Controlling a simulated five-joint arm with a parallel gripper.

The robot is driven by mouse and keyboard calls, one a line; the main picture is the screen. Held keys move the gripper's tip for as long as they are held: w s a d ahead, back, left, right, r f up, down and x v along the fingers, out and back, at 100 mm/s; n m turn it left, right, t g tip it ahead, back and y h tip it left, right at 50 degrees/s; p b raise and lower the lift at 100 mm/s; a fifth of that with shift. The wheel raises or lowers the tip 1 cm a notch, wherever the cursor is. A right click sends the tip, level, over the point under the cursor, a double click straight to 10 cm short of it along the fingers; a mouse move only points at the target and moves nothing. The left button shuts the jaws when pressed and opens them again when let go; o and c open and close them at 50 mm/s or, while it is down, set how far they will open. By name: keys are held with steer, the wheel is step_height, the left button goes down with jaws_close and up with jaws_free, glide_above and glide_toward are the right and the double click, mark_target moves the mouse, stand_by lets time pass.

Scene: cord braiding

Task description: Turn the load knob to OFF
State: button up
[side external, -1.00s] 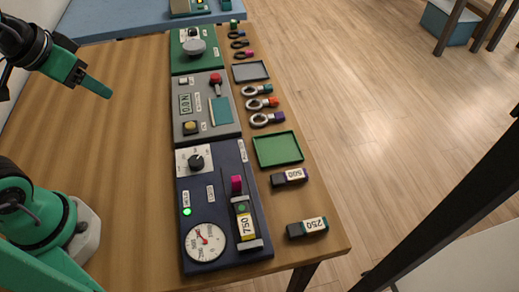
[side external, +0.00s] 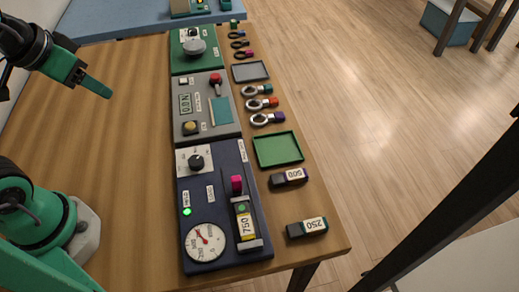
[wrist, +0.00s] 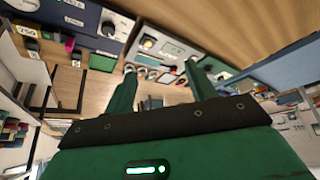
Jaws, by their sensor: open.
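A black knob (side external: 196,162) sits on a white plate at the upper left of the dark blue panel (side external: 220,190). I take it for the load knob; its markings are too small to read. In the wrist view the knob (wrist: 108,28) is near the top, left of centre. The panel also carries a lit green lamp (side external: 187,211), a round gauge (side external: 205,242) and a block marked 750 (side external: 245,228). My gripper (side external: 103,91) is in the air at the upper left of the side view, apart from the knob. In the wrist view my gripper (wrist: 160,68) has its fingers spread, with nothing between them.
Behind stand a grey panel (side external: 190,130) with a display, yellow button and red-topped lever, and a green panel (side external: 180,60) with a grey knob. To the right lie a green tray (side external: 278,149), ring-ended pieces and blocks marked 500 (side external: 290,177) and 250 (side external: 307,228). The left tabletop is clear.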

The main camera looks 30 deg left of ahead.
steer(key=shift+w, duration=0.1)
steer(key=m+g, duration=0.5)
steer(key=m, duration=1.9)
glide_above(195, 160)
step_height(195, 160, down, 14)
steer(key=shift+a+r, duration=0.15)
steer(key=shift+r, duration=0.05)
steer(key=shift+w+f+m+g, duration=0.1)
steer(key=shift+f+m+g, duration=0.2)
steer(key=shift+m, duration=0.1)
steer(key=shift+f, duration=3.85)
steer(key=c, duration=1)
